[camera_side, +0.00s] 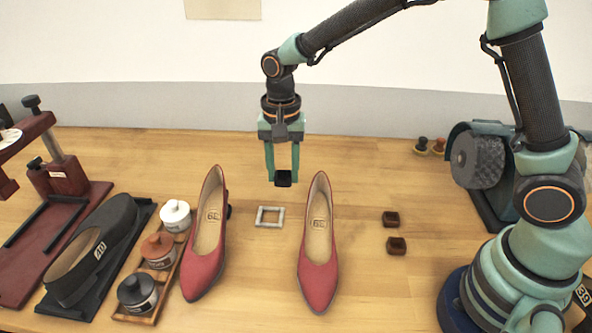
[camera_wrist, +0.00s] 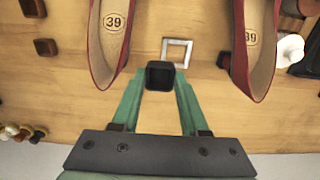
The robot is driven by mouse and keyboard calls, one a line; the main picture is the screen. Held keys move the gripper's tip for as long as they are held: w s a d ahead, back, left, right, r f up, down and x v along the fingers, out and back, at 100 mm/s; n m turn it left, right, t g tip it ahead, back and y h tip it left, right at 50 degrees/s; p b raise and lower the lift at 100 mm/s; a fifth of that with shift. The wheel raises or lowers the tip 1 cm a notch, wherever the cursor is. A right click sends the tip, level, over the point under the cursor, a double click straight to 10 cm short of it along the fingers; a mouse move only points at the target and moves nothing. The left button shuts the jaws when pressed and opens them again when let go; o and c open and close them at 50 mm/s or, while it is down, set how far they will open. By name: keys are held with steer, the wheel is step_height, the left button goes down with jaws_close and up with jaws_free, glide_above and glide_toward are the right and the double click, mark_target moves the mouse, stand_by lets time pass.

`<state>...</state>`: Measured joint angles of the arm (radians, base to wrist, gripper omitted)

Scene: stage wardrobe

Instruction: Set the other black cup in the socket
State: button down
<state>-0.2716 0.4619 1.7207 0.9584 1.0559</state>
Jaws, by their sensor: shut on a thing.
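My gripper (camera_side: 283,172) is shut on a black cup (camera_side: 283,180), small and square, held above the table between the two red shoes. The wrist view shows the black cup (camera_wrist: 160,75) between my green fingers (camera_wrist: 160,85). The socket, a pale square frame (camera_side: 268,225), lies flat and empty on the table, nearer the side camera than the cup. In the wrist view the socket (camera_wrist: 189,53) is just beyond the cup, slightly right. A small dark piece (camera_side: 229,212) sits beside the left shoe, partly hidden; I cannot tell whether it is a cup.
Red shoes (camera_side: 203,262) (camera_side: 318,268) flank the socket. Two dark brown cups (camera_side: 391,218) (camera_side: 396,245) stand right. Lidded jars (camera_side: 175,215), a black shoe (camera_side: 92,250) and a dark red stand (camera_side: 62,178) are left. A grey roller (camera_side: 478,163) is right.

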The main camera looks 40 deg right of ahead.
glide_toward(270, 218)
steer(key=shift+f, duration=2.75)
steer(key=shift+f, duration=0.4)
steer(key=shift+c, duration=1.7)
jaws_free()
steer(key=shift+r, duration=0.15)
step_height(270, 218, up, 7)
